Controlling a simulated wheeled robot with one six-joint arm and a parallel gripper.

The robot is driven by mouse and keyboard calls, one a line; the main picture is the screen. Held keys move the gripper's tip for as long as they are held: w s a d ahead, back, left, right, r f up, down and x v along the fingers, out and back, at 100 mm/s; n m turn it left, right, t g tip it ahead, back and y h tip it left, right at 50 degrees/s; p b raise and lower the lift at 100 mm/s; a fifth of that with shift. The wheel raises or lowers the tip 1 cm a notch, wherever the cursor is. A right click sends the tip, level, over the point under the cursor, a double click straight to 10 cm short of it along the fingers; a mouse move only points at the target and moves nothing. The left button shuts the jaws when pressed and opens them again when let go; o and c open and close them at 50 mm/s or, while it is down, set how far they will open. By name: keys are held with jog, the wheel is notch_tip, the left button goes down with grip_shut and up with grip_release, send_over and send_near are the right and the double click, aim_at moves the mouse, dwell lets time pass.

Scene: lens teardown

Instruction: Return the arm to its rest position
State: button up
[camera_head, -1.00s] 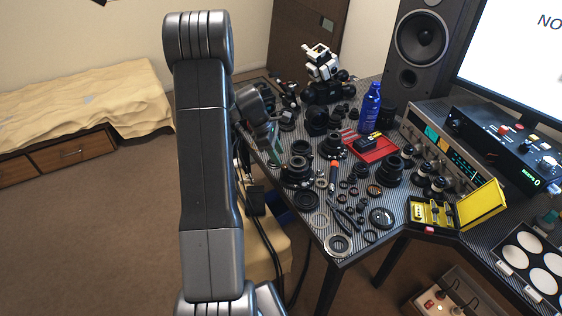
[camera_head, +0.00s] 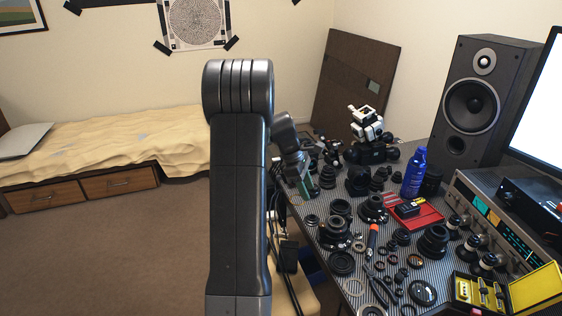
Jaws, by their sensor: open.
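My arm stands upright in the middle of the view, its large grey link close to the camera. My gripper (camera_head: 304,184) shows only partly, to the right of this link, near the left edge of the workbench (camera_head: 349,236). It points downward with its jaws open, and I see nothing held in it. The arm's link hides part of the wrist. I cannot tell the gripper's exact height above the bench.
Several lens parts, a blue bottle (camera_head: 414,172), a red tray (camera_head: 427,217) and a yellow case (camera_head: 537,288) crowd the bench. A speaker (camera_head: 472,105) stands behind. A bed (camera_head: 110,145) is at left, with open carpet (camera_head: 120,250) before it.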

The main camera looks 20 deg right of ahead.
aim_at(322, 224)
jog(key=p+x, duration=0.1)
jog(key=x, duration=1.2)
jog(key=shift+s+d+f, duration=0.1)
jog(key=shift+f, duration=0.2)
jog(key=shift+n+t, duration=0.3)
jog(key=shift+n, duration=0.4)
jog(key=shift+f, duration=0.1)
